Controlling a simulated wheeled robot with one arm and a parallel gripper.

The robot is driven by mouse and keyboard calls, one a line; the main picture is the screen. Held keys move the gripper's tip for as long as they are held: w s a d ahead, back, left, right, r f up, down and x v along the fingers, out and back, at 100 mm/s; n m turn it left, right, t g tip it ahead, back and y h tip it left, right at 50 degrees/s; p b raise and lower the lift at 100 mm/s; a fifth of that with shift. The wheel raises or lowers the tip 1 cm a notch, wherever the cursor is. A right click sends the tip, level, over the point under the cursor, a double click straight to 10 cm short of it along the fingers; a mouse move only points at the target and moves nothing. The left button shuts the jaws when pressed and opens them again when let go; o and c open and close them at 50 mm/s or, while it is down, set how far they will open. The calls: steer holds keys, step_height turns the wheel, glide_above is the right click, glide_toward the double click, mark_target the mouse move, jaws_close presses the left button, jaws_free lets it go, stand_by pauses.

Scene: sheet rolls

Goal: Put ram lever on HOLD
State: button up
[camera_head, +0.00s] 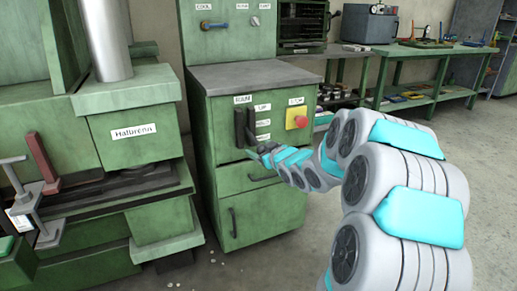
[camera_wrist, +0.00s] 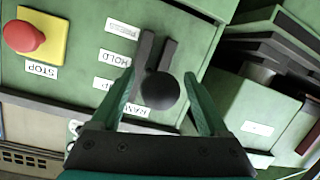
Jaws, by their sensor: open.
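The ram lever, black with a round knob (camera_wrist: 160,90), is on the green control panel; it also shows as a dark upright shape in the head view (camera_head: 240,127). Beside it are the UP, HOLD (camera_head: 263,122) and third labels, top to bottom; the wrist view shows HOLD (camera_wrist: 115,58) upside down. My gripper (camera_wrist: 160,76) is open, with one finger on each side of the knob; I see no clear contact. In the head view my gripper (camera_head: 257,152) is in front of the panel's lower part. Which label the lever stands at, I cannot tell.
A red STOP button on a yellow plate (camera_head: 297,118) is right of the lever. Below are drawers with handles (camera_head: 232,222). The green Halbronn press (camera_head: 140,135) stands to the left. Green workbenches (camera_head: 440,62) are at the back right, with open floor before them.

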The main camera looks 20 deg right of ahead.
steer(key=v, duration=0.6)
steer(key=shift+s, duration=0.4)
steer(key=shift+r, duration=0.1)
